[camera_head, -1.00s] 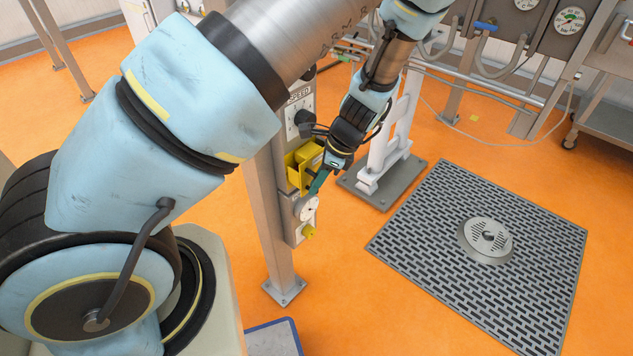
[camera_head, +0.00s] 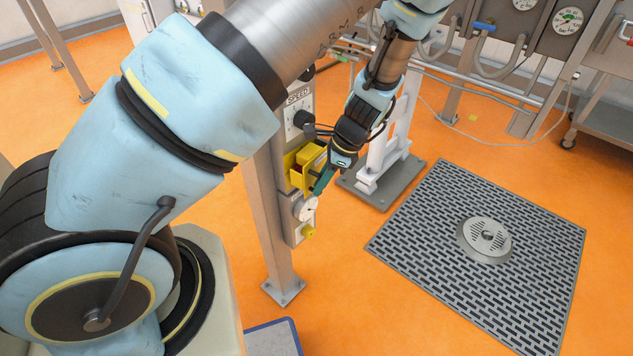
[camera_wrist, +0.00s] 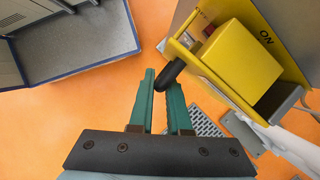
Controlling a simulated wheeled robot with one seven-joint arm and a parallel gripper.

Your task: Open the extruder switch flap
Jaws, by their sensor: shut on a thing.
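A black handle (camera_wrist: 168,76) sticks out from the flap's left side. My gripper (camera_wrist: 161,82) is shut on this handle, with the black rod between its green fingertips. In the head view the yellow switch housing (camera_head: 293,170) sits on the post panel, and my gripper (camera_head: 320,184) is at its front right. The flap's exact angle is hard to tell.
A black SPEED knob (camera_head: 304,118) is above the housing, and a round white dial (camera_head: 307,208) with a yellow knob (camera_head: 309,231) is below. A steel post (camera_head: 270,220) stands left. A white stand (camera_head: 390,160) is close behind my gripper. Orange floor is open in front.

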